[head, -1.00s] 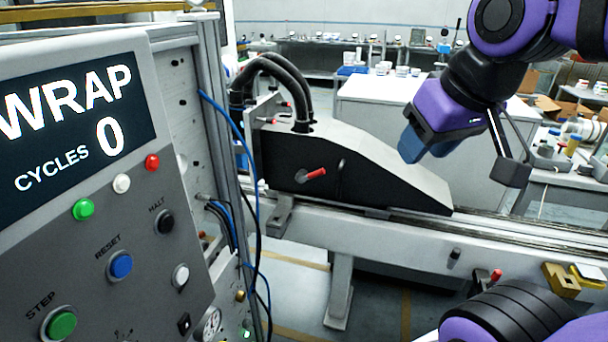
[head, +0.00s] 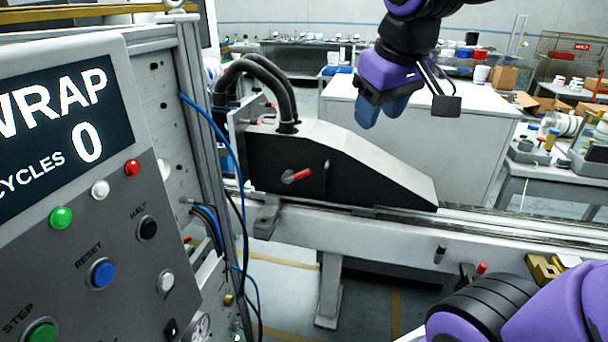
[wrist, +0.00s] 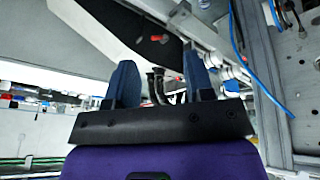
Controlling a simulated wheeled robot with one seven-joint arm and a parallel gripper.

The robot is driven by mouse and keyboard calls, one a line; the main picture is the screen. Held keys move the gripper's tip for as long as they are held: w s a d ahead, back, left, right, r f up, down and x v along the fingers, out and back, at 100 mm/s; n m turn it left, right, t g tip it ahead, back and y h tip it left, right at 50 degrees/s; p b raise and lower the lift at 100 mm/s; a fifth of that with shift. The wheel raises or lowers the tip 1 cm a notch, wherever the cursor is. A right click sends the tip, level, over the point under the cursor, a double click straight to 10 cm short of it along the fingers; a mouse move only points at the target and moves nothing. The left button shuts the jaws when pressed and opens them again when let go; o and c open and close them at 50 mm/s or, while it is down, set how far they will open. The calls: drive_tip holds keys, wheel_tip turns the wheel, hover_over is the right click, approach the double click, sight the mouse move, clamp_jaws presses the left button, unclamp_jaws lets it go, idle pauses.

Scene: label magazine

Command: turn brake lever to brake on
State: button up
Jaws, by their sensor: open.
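A small lever with a red handle (head: 298,175) sticks out of the side of a black, grey-topped housing (head: 345,178). Its red grip points right and slightly up; no label on it can be read. The lever also shows in the wrist view (wrist: 159,38), beyond my fingers. My gripper (head: 368,110) is open and empty, with blue fingers. It hangs above and to the right of the lever, clear of the housing. In the wrist view the two fingers (wrist: 160,82) stand apart with dark hoses showing between them.
A control panel (head: 130,222) with coloured buttons and a WRAP display stands at left. Black hoses (head: 280,85) arch over the housing. A rail (head: 500,235) runs right, with another red-tipped knob (head: 481,268) below it. A white bench (head: 440,110) stands behind.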

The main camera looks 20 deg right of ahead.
drive_tip(key=w+n+g+h, duration=0.1)
drive_tip(key=w+n+g, duration=0.15)
drive_tip(key=w, duration=1.05)
drive_tip(key=n+g+h, duration=0.3)
drive_tip(key=n, duration=0.4)
hover_over(304, 171)
drive_tip(key=w+a, duration=0.1)
drive_tip(key=a, duration=0.3)
wheel_tip(304, 171, down, 26)
drive_tip(key=x, duration=1)
drive_tip(key=shift+w+d, duration=0.15)
drive_tip(key=shift+d, duration=0.05)
drive_tip(key=shift+c, duration=0.5)
clamp_jaws()
